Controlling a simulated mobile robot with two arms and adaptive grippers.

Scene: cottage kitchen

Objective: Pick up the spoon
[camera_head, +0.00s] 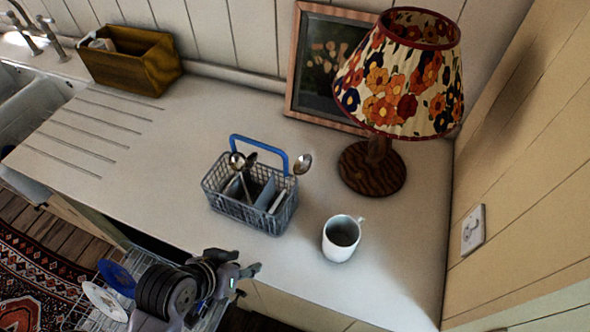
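Spoons stand bowl-up in a grey wire cutlery basket (228,206) with a blue handle, on the white counter. One spoon (237,160) rises at the left, beside a darker utensil (251,158). Another spoon (303,163) shows its bowl at the basket's right side, past the handle; its lower part is hidden. My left gripper (249,268) is at the counter's front edge, in front of and below the basket, apart from it. Its fingers appear spread, with nothing between them. My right gripper is not in view.
A white mug (342,238) stands right of the basket. A floral-shaded lamp (400,80) and a framed picture (318,65) stand behind. A wooden box (130,60) is near the sink. Below the counter edge is a rack with plates (104,300). The counter left of the basket is clear.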

